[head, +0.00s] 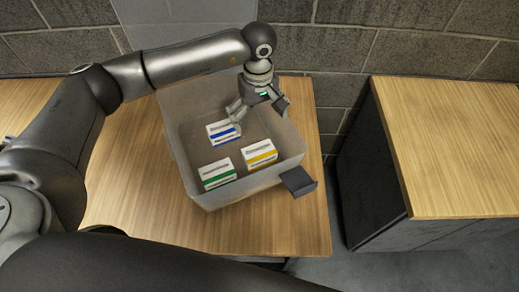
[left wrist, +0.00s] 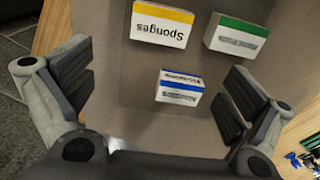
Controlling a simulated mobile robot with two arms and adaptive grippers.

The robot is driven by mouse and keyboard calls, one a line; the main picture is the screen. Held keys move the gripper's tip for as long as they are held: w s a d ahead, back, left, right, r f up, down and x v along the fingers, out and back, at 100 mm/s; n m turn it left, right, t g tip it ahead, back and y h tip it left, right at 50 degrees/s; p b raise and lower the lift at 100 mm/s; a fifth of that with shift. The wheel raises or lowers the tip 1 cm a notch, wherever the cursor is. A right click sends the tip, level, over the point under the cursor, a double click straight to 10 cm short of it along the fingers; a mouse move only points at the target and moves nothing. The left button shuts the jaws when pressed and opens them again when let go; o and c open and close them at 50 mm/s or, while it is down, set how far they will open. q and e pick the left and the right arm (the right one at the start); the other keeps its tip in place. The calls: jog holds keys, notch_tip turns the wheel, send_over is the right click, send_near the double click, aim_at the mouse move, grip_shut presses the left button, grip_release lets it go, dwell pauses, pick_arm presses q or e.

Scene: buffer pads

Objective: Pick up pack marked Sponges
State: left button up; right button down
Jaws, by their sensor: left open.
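The pack marked Sponges has a yellow stripe; it lies in the grey bin at the right in the head view (head: 260,153) and at the top in the left wrist view (left wrist: 162,25), where its label reads upside down. My left gripper (head: 262,108) is open and empty over the back of the bin, near a blue-striped pack (head: 223,133). In the left wrist view the blue-striped pack (left wrist: 180,87) shows between the spread fingers, and the Sponges pack lies beyond it. My right gripper does not show.
A green-striped pack (head: 217,174) lies in the bin (head: 245,190) left of the Sponges pack. The bin stands on a wooden table (head: 140,215), its walls around the packs. Another wooden-topped cabinet (head: 450,140) stands at the right, across a gap. A block wall is behind.

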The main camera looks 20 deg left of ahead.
pick_arm(q)
jog(key=b, duration=0.6)
send_near(258, 150)
jog(key=shift+w+f, duration=0.4)
notch_tip(258, 150, down, 5)
jog(key=shift+f+p, duration=0.2)
jog(key=shift+p, duration=0.6)
jog(key=f, duration=0.1)
jog(key=f+p, duration=0.2)
jog(key=f, duration=0.1)
jog(key=shift+s, duration=0.3)
jog(key=shift+f, duration=0.6)
jog(key=c, duration=0.9)
jog(key=shift+w+r, duration=0.1)
jog(key=shift+r, duration=0.05)
